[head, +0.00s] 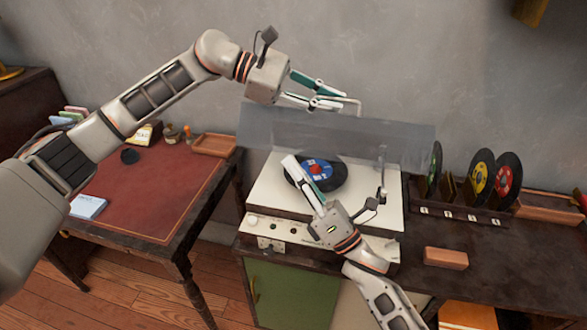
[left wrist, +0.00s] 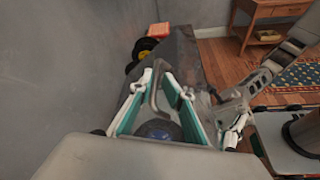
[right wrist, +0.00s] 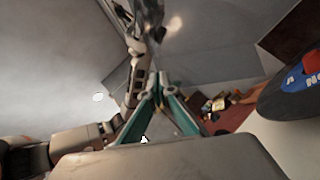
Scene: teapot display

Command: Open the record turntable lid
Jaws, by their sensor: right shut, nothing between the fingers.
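The record turntable (head: 265,190) is a cream box on the cabinet, with a black record with a blue and red label (head: 318,170) on its platter. Its smoky see-through lid (head: 400,135) stands raised at the back, tilted against the wall side, with a thin metal handle (head: 352,101) at its upper edge. My left gripper (head: 338,98) is above the lid at the handle, fingers apart. In the left wrist view the handle (left wrist: 155,92) shows between the fingers; contact cannot be told. My right gripper (head: 291,162) is shut and empty over the record, below the lid.
A record rack (head: 460,212) with several upright records stands right of the turntable, and a wooden block (head: 446,258) lies in front of it. A red-topped desk (head: 150,195) with small items and a wooden tray (head: 213,145) is at the left. The grey wall is close behind.

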